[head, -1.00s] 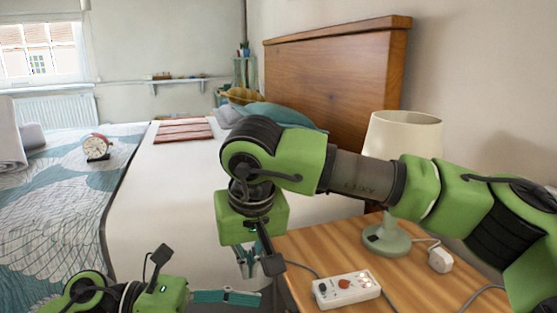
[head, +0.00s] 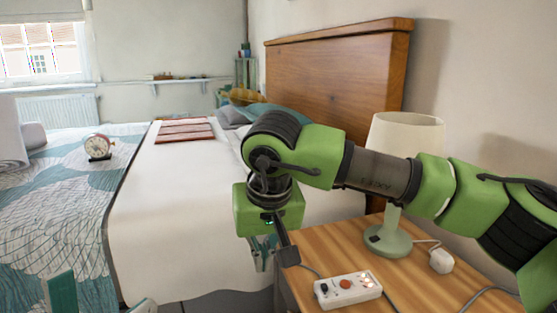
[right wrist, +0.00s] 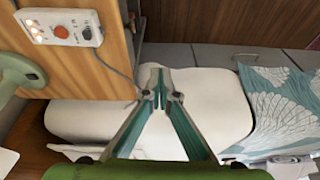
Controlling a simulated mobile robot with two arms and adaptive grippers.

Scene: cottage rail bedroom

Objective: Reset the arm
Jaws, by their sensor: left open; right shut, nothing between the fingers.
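My right arm comes in from the right in the head view and reaches over the nightstand (head: 415,285). Its gripper (head: 262,258) hangs pointing down beside the nightstand's left edge, partly hidden by its own wrist. In the right wrist view the teal fingers of this gripper (right wrist: 160,88) meet at the tips with nothing between them. My left gripper (head: 103,295) shows only at the bottom left edge of the head view. Its teal fingers stand apart and nothing shows between them; the rest of it is out of frame.
A lamp (head: 405,140) stands behind the arm, with cords and a white plug (head: 441,261). The white bed (head: 165,225) fills the middle. An alarm clock (head: 98,147) stands at left.

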